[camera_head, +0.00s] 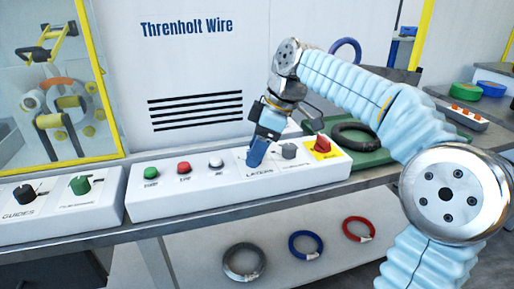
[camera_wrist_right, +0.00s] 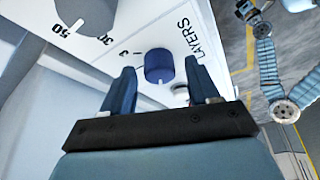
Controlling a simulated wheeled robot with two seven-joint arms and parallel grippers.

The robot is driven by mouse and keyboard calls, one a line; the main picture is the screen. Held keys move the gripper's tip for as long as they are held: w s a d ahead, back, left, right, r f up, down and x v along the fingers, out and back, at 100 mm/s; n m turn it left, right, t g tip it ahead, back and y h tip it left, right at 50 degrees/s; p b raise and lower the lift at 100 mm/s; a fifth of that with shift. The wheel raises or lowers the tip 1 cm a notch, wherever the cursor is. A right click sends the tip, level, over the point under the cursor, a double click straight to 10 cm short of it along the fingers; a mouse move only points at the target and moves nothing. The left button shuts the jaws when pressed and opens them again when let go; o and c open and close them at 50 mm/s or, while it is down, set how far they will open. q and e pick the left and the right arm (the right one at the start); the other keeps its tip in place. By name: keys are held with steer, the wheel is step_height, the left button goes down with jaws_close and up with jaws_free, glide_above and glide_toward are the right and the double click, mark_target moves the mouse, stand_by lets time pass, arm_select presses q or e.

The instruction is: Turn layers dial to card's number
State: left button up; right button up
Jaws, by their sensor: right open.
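The layers dial is a dark blue knob (camera_wrist_right: 158,72) on the white control panel (camera_head: 220,183), beside the printed word LAYERS. A mark like "3" shows beside it in the right wrist view. My right gripper (camera_head: 256,156) points down at this dial and mostly hides it in the head view. In the right wrist view its two blue fingers (camera_wrist_right: 161,64) are open, one on each side of the knob, with gaps visible. The dial's pointer is hard to make out. No card with a number can be made out. My left gripper is not in view.
A grey knob (camera_head: 288,151) and a red switch (camera_head: 322,145) on yellow stand right of the dial. Green (camera_head: 151,172), red (camera_head: 184,167) and white (camera_head: 216,163) buttons are left. A black coil (camera_head: 354,136) lies on a green mat behind. Coils hang below the panel.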

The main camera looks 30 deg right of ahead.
steer(key=c, duration=1)
